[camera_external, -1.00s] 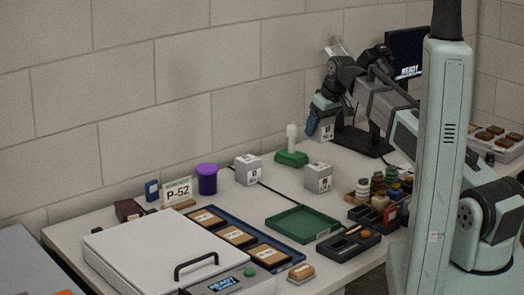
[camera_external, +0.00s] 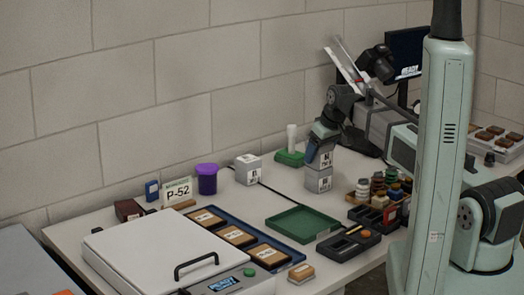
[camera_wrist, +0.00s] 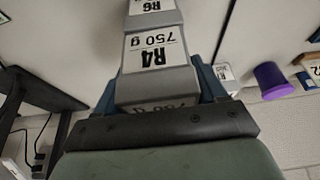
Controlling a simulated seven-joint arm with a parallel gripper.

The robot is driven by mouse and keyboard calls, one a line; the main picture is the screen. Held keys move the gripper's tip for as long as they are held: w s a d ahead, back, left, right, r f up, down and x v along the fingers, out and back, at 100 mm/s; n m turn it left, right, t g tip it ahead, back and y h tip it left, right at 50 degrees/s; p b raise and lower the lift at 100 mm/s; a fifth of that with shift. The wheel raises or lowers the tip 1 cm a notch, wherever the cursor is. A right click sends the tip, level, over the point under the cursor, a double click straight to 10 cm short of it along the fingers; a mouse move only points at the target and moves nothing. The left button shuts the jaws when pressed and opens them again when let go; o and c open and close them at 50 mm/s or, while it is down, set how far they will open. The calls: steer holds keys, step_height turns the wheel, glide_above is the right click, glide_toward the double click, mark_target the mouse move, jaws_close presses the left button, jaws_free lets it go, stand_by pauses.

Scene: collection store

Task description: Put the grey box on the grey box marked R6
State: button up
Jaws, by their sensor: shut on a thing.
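My gripper (camera_external: 318,146) is shut on a grey box (camera_external: 326,160) with a white label, which reads R4, 750 g in the wrist view (camera_wrist: 155,52). The box sits between both fingers and looks upright. The grey box marked R6 (camera_external: 318,183) stands on the table directly below it in the external view. Its R6 label also shows just beyond the held box in the wrist view (camera_wrist: 150,7). The held box appears lined up over R6, touching or very close; I cannot tell whether its weight rests there. The fingers hide part of the held box.
Another grey box (camera_external: 247,170) stands to the left, near a purple cup (camera_external: 207,180). A green-based stamp (camera_external: 290,157) is behind left. A green tray (camera_external: 297,222) lies in front, and a rack of coloured items (camera_external: 378,200) stands close on the right.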

steer(key=o, duration=1.7)
steer(key=shift+f, duration=0.1)
steer(key=v, duration=1.2)
